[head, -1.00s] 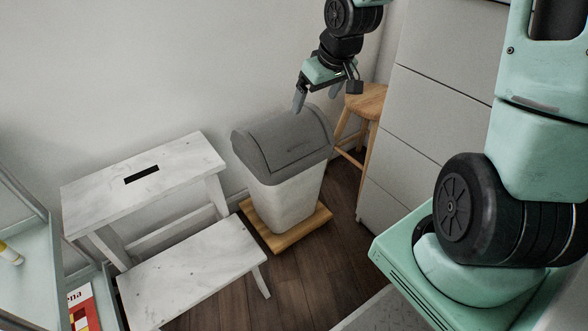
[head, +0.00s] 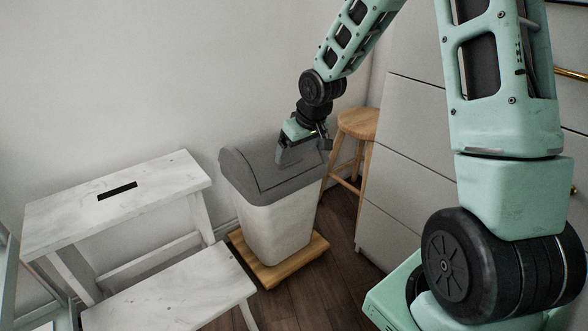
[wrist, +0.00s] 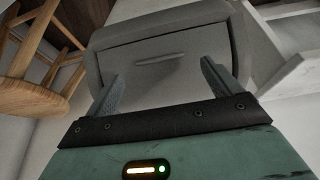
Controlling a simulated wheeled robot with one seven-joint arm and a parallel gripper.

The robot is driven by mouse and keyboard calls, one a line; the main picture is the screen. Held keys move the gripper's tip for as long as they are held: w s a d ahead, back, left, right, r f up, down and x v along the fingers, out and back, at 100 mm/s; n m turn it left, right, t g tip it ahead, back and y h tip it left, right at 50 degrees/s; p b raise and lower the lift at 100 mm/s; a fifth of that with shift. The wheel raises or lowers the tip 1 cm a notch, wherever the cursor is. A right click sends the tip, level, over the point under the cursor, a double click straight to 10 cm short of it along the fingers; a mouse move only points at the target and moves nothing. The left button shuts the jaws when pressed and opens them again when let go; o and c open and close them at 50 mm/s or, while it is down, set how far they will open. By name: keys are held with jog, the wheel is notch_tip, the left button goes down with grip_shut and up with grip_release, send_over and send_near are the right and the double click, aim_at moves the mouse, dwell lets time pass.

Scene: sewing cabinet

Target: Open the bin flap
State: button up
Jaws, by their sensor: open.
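The bin (head: 277,230) is light with a grey lid, and it stands upright on a wooden base. Its grey flap (head: 262,167) lies flush in the lid, so it looks shut. In the wrist view the flap (wrist: 140,65) shows a thin raised ridge near its middle. My gripper (head: 283,160) is over the right part of the lid, pointing down. In the wrist view its two fingers (wrist: 160,80) are apart with nothing between them, in front of the flap. I cannot tell whether the fingertips touch the lid.
A white step stool (head: 120,190) stands left of the bin. A wooden stool (head: 357,124) stands behind it to the right, beside a grey cabinet (head: 400,170) with drawers. The wall is close behind the bin. Some dark floor (head: 310,297) is clear in front.

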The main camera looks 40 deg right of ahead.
aim_at(294, 158)
jog(key=b+x, duration=0.1)
jog(key=x, duration=0.3)
